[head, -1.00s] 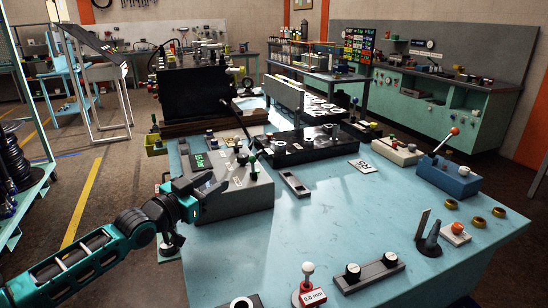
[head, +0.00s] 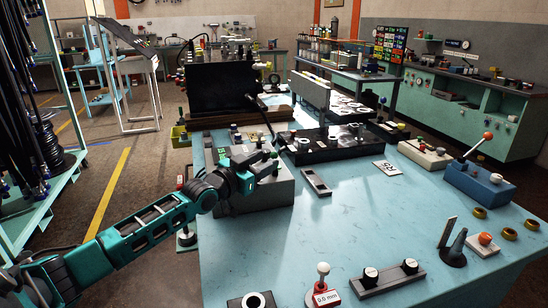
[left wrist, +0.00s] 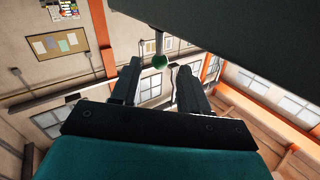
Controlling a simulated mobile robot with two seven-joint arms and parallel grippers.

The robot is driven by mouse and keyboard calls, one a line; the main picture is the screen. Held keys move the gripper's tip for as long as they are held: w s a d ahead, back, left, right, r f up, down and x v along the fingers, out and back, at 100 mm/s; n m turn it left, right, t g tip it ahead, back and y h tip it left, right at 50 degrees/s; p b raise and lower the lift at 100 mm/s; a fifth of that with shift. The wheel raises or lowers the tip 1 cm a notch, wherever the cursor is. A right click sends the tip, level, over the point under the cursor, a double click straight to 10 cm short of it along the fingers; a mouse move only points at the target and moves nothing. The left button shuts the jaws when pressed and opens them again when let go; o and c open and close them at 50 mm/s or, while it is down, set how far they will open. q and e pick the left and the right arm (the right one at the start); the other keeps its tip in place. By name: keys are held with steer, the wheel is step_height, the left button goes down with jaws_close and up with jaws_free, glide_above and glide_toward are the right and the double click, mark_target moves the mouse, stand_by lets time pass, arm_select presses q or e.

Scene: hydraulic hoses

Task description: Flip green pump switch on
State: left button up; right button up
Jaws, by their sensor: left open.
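The green pump switch is a short lever with a green ball knob (head: 274,155), on a grey control box (head: 268,194) at the left of the blue table. In the left wrist view the green knob (left wrist: 160,61) hangs on a thin stem near the fingertips, in the gap between them. My left gripper (head: 264,167) reaches over the box from the left and hides part of its top. It is open and empty, also in the left wrist view (left wrist: 158,76). Whether a finger touches the lever cannot be told. My right gripper is not in view.
A black manifold block (head: 322,146) stands behind the box, and a flat grey plate (head: 316,182) lies to its right. The middle of the blue table (head: 370,220) is clear.

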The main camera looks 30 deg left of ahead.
mark_target(274, 154)
arm_select(q)
steer(key=shift+w+d+b, duration=0.15)
steer(key=shift+w+b, duration=0.05)
steer(key=shift+w, duration=1)
steer(key=shift+w+d+b, duration=0.15)
steer(key=shift+w, duration=1.05)
jaws_close()
